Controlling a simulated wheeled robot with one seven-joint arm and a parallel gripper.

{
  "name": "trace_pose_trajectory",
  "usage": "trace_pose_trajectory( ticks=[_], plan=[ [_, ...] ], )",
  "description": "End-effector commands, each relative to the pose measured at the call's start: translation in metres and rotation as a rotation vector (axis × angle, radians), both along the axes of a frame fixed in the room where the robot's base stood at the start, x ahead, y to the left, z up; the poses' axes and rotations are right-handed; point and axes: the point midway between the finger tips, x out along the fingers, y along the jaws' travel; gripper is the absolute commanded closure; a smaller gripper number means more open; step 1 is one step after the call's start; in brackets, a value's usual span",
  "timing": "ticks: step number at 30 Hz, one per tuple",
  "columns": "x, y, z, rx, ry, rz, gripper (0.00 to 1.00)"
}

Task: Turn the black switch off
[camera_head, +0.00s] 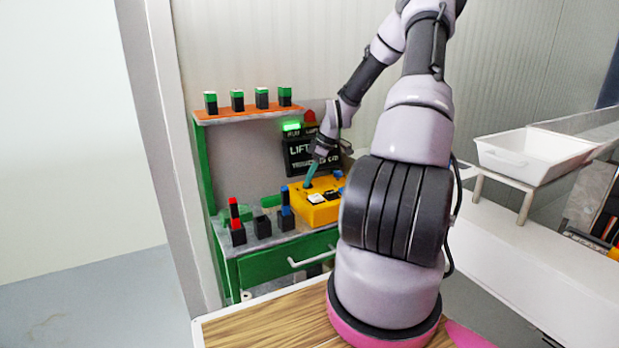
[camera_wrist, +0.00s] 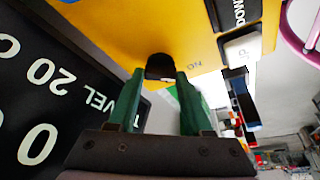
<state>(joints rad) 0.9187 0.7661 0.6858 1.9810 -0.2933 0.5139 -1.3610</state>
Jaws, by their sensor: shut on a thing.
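The yellow control box (camera_head: 318,211) stands on the green workbench; its yellow face (camera_wrist: 120,35) fills the top of the wrist view. The black switch (camera_wrist: 160,66) sticks out of that face, with the printed word ON to its right. My gripper (camera_head: 308,180) reaches down to the box top in the head view. In the wrist view its two green fingers (camera_wrist: 161,80) are on either side of the black switch, shut on it. In the head view the switch is hidden by the fingers.
A white button (camera_wrist: 242,48) and a black DOWN label (camera_wrist: 238,14) sit close to the right of my fingers. A black display board (camera_head: 300,152) stands behind the box. Red, black and blue blocks (camera_head: 237,222) stand on the green workbench (camera_head: 265,268) to the left.

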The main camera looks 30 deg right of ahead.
Motion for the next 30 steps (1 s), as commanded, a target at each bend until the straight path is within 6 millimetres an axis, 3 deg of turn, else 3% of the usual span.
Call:
trace_pose_trajectory(
  ticks=[30],
  plan=[
    [-0.002,0.0054,0.0007,-0.001,-0.002,-0.836,1.0]
  ],
)
